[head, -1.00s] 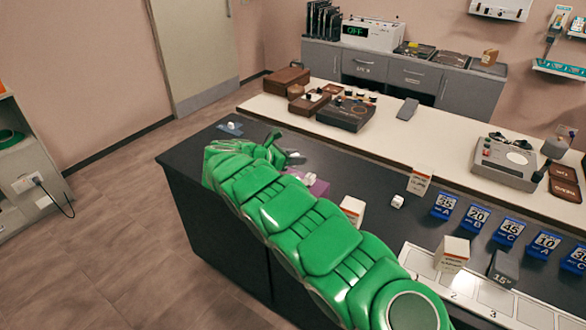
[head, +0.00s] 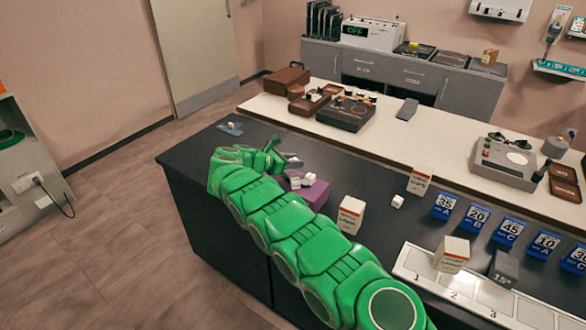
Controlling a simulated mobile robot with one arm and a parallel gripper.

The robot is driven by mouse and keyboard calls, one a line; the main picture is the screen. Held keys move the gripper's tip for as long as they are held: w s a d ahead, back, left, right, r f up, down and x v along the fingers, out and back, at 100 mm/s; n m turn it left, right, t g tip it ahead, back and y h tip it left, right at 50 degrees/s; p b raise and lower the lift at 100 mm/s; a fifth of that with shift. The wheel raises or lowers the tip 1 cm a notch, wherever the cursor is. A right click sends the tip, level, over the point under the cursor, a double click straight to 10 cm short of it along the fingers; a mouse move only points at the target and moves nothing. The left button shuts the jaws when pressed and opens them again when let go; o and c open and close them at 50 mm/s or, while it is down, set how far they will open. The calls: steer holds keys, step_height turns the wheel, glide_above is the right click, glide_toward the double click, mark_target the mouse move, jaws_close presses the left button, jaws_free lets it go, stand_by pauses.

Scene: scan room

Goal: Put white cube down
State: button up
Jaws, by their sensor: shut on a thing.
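My green arm reaches over the dark table, and my gripper (head: 290,160) is at its far end, toward the table's left side. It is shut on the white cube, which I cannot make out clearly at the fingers. Just in front of and below it is a purple block (head: 316,195), partly hidden by my arm. Small white cubes (head: 308,179) show on the block. Another white cube (head: 234,125) sits on a blue pad (head: 225,129) at the table's far left. One more white cube (head: 397,201) lies on the dark table right of the block.
White-and-orange boxes (head: 351,214) stand on the dark table (head: 330,168). Blue numbered cards (head: 477,217) line its right side, by a white numbered strip (head: 415,261).

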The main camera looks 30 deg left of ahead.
steer(key=shift+f, duration=1.5)
steer(key=shift+f, duration=0.15)
steer(key=o, duration=0.8)
steer(key=shift+s+r, duration=0.25)
steer(key=shift+r, duration=0.05)
steer(key=v, duration=1.1)
steer(key=shift+s+a+r, duration=0.1)
steer(key=shift+s+r, duration=0.05)
steer(key=shift+s, duration=0.1)
